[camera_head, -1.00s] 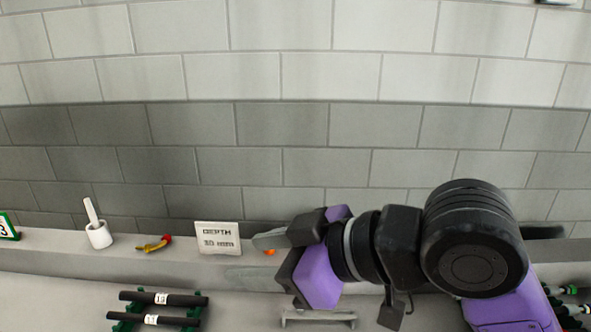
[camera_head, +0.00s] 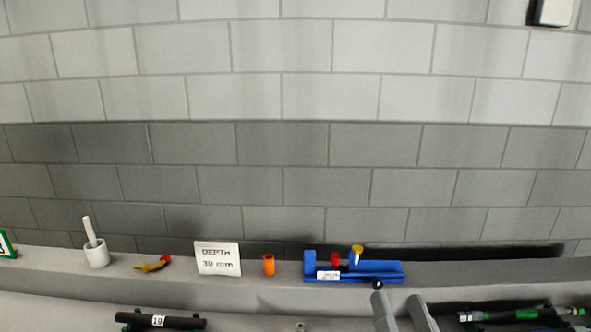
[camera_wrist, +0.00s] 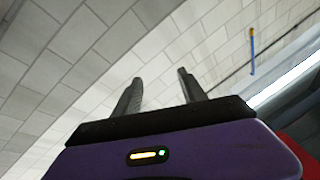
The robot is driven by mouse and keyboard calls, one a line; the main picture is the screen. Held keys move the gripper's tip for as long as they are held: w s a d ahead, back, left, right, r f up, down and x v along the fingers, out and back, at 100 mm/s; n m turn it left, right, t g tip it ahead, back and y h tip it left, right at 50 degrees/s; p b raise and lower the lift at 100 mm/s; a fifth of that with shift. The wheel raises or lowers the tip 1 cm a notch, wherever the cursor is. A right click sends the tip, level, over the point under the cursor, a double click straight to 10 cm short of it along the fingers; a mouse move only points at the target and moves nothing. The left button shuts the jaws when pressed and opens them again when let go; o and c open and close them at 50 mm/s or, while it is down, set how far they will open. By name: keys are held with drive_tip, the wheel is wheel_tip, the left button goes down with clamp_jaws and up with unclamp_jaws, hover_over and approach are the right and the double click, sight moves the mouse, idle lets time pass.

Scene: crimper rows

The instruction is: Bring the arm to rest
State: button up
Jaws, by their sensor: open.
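My gripper (camera_head: 402,312) shows at the lower edge of the head view as two grey fingers, apart and with nothing between them. It is in front of the ledge, just below the right end of the blue fixture. In the wrist view my gripper (camera_wrist: 158,88) has both fingers spread, with only the tiled wall behind them. The rest of my arm is out of the head view.
On the ledge (camera_head: 450,268) stand a mortar (camera_head: 96,253), a yellow-red tool (camera_head: 154,264), a depth sign (camera_head: 218,258), an orange cylinder (camera_head: 268,265) and a blue fixture (camera_head: 365,271). Racked black rods (camera_head: 165,321) lie lower left, more rods (camera_head: 520,314) lower right.

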drive_tip(key=s+d+f+n+g, duration=0.1)
drive_tip(key=s+d+f+g, duration=0.1)
drive_tip(key=s+f, duration=0.4)
drive_tip(key=s+d+f+n+g+h, duration=0.1)
drive_tip(key=s+f, duration=0.6)
drive_tip(key=s, duration=0.7)
drive_tip(key=s+d+f+n+g+h, duration=0.1)
drive_tip(key=s+d+f+g, duration=0.2)
drive_tip(key=s+f, duration=0.4)
drive_tip(key=shift+s+f+g, duration=0.2)
drive_tip(key=shift+s+g, duration=0.3)
drive_tip(key=shift+s, duration=1.15)
